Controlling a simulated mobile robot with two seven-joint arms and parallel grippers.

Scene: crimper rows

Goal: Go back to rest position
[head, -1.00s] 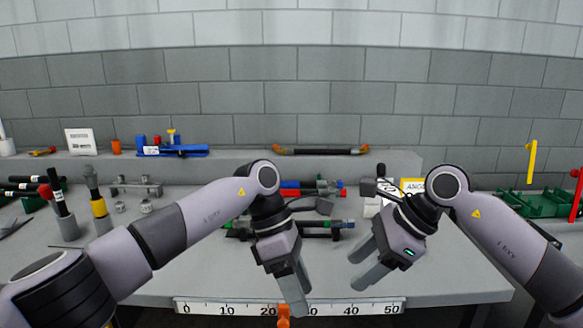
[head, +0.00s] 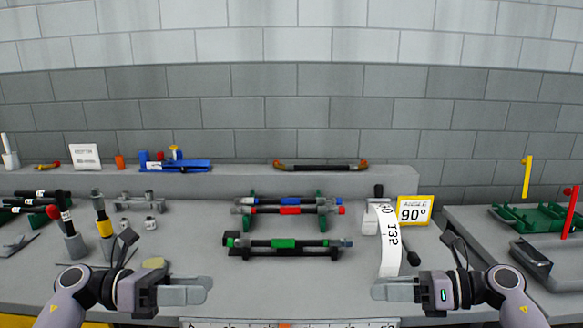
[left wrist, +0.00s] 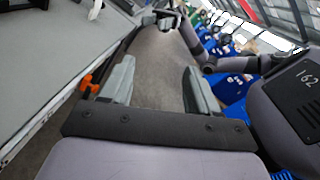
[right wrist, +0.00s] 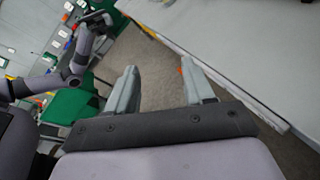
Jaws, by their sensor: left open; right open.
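My left gripper (head: 208,288) is low at the front left of the bench, pointing inward to the right. In the left wrist view its two fingers (left wrist: 158,85) are spread apart with nothing between them. My right gripper (head: 378,290) is low at the front right, pointing inward to the left. In the right wrist view its fingers (right wrist: 160,85) are also apart and empty. The two grippers face each other with a wide gap between them. Both wrist views show the floor beyond the fingers.
A rack on the bench holds bars with blue, red and green (head: 284,244) sleeves. A white printed strip (head: 388,245) and a yellow-edged 90° sign (head: 413,211) stand right of it. A ruler (head: 250,323) runs along the front edge. Green trays (head: 540,222) are on the right table.

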